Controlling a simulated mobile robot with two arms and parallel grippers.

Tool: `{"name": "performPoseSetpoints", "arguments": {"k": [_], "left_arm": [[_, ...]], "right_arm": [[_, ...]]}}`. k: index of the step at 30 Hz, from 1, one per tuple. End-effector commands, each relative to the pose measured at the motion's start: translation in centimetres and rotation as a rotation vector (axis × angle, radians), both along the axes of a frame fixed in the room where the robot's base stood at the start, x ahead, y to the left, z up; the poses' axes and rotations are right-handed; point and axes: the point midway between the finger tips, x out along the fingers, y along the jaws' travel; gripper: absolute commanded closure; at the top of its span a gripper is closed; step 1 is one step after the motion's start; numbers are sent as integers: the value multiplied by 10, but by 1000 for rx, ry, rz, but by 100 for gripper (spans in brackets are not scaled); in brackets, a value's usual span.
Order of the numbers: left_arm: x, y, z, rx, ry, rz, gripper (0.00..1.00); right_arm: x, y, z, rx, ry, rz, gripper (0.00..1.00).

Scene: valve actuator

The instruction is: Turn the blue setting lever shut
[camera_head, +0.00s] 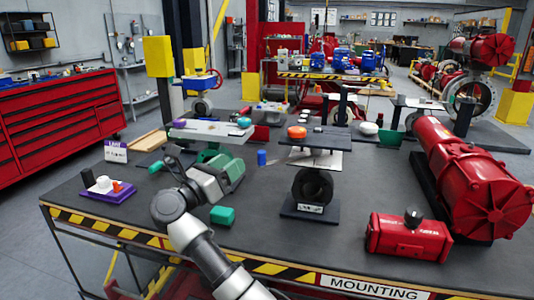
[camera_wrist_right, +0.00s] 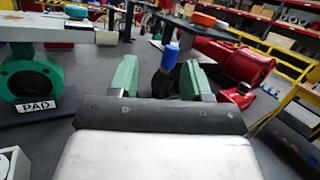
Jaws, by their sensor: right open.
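A small upright blue piece (camera_head: 261,157), which looks like the blue lever, stands over the table just left of a black round valve body (camera_head: 312,186) in the head view. In the right wrist view the blue piece (camera_wrist_right: 170,56) shows ahead, between the two green fingers but beyond their tips. My right gripper (camera_head: 232,163) is left of it in the head view. The fingers (camera_wrist_right: 160,76) are apart with nothing between them, and no contact with the blue piece shows. The lever's pivot cannot be made out. My left gripper is not in view.
Above the black valve is a plate with an orange knob (camera_head: 297,132). A white plate (camera_head: 208,132) lies behind my right gripper. A green valve labelled PAD (camera_wrist_right: 30,78) stands left in the wrist view. Red actuators (camera_head: 410,237) fill the table's right; the front middle has bare surface.

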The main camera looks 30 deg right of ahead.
Motion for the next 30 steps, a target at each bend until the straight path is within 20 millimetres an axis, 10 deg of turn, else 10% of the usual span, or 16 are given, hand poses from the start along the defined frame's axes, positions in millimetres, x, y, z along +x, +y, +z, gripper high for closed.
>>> {"name": "performPoseSetpoints", "arguments": {"k": [11,30], "left_arm": [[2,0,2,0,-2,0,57],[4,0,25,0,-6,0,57]], "right_arm": [[-7,-11,8,272,-113,-130,52],[1,-105,8,269,-110,-127,52]]}}
